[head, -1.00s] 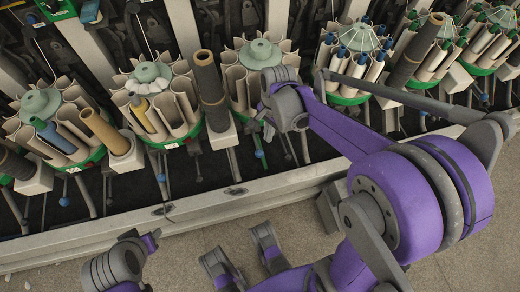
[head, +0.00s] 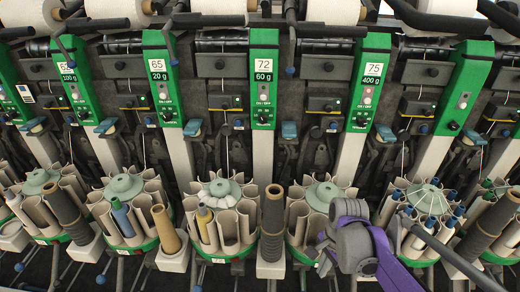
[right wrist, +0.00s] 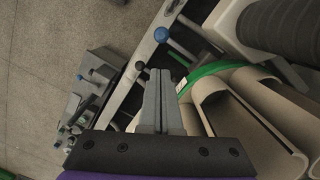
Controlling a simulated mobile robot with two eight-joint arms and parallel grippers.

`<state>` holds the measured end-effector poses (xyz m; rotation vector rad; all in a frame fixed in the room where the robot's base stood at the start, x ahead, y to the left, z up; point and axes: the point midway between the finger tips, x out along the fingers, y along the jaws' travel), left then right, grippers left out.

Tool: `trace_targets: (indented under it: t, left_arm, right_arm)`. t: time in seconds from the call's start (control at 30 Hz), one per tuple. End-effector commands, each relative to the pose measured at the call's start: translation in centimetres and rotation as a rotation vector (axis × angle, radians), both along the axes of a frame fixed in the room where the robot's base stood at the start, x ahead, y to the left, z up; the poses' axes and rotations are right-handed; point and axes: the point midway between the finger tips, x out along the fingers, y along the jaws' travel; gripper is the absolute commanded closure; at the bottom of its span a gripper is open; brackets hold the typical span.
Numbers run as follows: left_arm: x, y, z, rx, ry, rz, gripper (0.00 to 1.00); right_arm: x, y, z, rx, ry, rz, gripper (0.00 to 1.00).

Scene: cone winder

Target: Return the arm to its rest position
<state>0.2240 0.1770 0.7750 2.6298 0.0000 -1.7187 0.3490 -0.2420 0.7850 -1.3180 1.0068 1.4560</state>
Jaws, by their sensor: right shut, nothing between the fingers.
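My right arm (head: 394,264) comes in at the lower right of the head view, purple and grey. My left arm and gripper are not in view.
Holders with beige tubes (head: 232,220) and green bases line the machine. Dark cones (head: 273,212) and a tan cone (head: 165,229) stand between them. Green numbered panels (head: 263,85) rise behind. In the right wrist view, open floor (right wrist: 50,50) is at left.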

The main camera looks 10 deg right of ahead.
Motion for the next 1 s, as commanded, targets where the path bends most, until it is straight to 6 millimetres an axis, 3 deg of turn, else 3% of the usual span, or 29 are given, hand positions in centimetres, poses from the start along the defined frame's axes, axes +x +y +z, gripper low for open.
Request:
trace_targets:
  t: [0.23, 0.5, 0.83, 1.0]
  left_arm:
    - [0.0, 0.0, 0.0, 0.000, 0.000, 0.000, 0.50]
    - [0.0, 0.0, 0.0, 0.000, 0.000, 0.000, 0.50]
    - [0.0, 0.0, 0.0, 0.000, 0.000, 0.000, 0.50]
    - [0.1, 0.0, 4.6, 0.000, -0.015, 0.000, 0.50]
  right_arm:
    - [-2.0, 1.4, 0.6, -0.026, -0.072, 0.179, 1.00]
    - [-8.2, 4.7, 0.7, -0.160, -0.287, 0.768, 1.00]
    - [-12.8, 6.6, -1.1, -0.332, -0.436, 1.267, 1.00]
    - [-12.5, 6.5, 3.6, -0.348, -0.451, 1.277, 1.00]
